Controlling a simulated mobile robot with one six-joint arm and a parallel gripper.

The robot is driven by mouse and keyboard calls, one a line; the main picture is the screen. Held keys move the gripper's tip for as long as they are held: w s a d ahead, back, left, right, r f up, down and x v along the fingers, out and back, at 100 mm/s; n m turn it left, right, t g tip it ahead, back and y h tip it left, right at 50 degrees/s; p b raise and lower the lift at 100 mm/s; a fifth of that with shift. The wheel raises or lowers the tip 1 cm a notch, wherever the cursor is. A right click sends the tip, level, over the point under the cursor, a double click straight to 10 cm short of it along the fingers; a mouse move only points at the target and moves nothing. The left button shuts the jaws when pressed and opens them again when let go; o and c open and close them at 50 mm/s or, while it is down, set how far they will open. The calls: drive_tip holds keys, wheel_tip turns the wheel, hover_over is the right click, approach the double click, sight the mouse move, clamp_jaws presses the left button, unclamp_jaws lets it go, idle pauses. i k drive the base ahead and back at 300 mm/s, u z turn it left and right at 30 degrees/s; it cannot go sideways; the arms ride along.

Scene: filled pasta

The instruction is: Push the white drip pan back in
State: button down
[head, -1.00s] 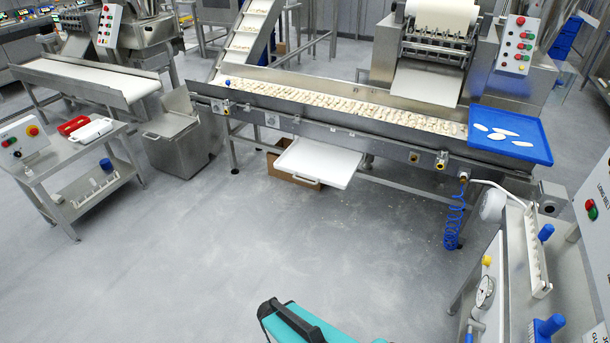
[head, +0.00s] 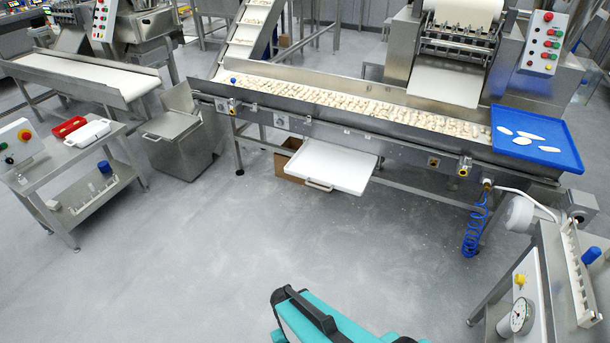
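The white drip pan (head: 333,164) sticks out toward me from under the long steel conveyor (head: 345,124), below its front side. It is a flat, level tray with a small handle (head: 319,185) on its front edge, near the left corner. Its back part is hidden under the conveyor. My gripper is not in view. A teal and black part of my own body shows at the bottom edge, well apart from the pan.
A cardboard box (head: 284,160) stands on the floor behind the pan's left side. A steel bin (head: 176,138) stands to the left. A blue coiled hose (head: 474,228) hangs at the right. The grey floor (head: 215,255) before the pan is clear.

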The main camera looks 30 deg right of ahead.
sight(344, 169)
drive_tip(key=u, duration=0.2)
drive_tip(key=i, duration=1.05)
drive_tip(key=u, duration=0.45)
